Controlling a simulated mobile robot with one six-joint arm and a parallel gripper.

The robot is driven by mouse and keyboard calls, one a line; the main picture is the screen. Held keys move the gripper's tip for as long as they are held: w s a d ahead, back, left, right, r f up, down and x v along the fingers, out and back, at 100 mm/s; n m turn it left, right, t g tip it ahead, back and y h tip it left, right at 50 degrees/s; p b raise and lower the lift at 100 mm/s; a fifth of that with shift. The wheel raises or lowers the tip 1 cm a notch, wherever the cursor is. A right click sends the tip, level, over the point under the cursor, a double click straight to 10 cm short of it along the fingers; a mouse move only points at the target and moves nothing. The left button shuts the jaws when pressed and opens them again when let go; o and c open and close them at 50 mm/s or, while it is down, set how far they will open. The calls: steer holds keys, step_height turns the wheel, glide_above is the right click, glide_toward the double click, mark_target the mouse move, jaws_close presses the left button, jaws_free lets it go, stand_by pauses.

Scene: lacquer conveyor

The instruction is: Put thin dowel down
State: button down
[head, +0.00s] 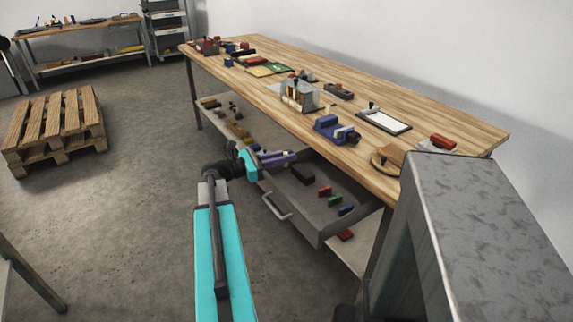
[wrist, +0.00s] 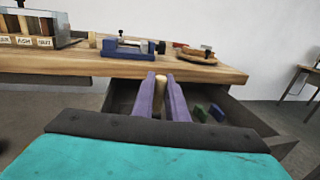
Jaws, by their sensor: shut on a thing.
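My gripper (head: 282,158) has purple fingers and reaches over the open grey drawer (head: 322,236) under the workbench. In the wrist view my gripper (wrist: 161,92) is shut on the thin dowel (wrist: 160,77), a tan wooden piece whose end shows between the fingertips. In that view the dowel appears in front of the bench's front edge, with the drawer (wrist: 245,118) below and behind it. In the head view I cannot make out the dowel. Red, green and blue blocks (head: 325,190) lie in the drawer.
The workbench (head: 250,85) holds a blue vise (head: 328,128), a slotted metal holder (head: 297,97), a framed white panel (head: 384,121) and a round wooden piece (head: 388,158). A lower shelf holds small items. A pallet (head: 55,125) lies left, with clear floor between.

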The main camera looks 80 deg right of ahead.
steer(key=shift+d, duration=0.45)
steer(key=shift+s+f, duration=0.1)
steer(key=shift+f, duration=1.75)
steer(key=shift+f, duration=0.55)
steer(key=c, duration=1.8)
jaws_free()
steer(key=shift+o, duration=0.2)
steer(key=shift+r, duration=0.15)
steer(key=shift+r, duration=0.45)
steer(key=v, duration=1.2)
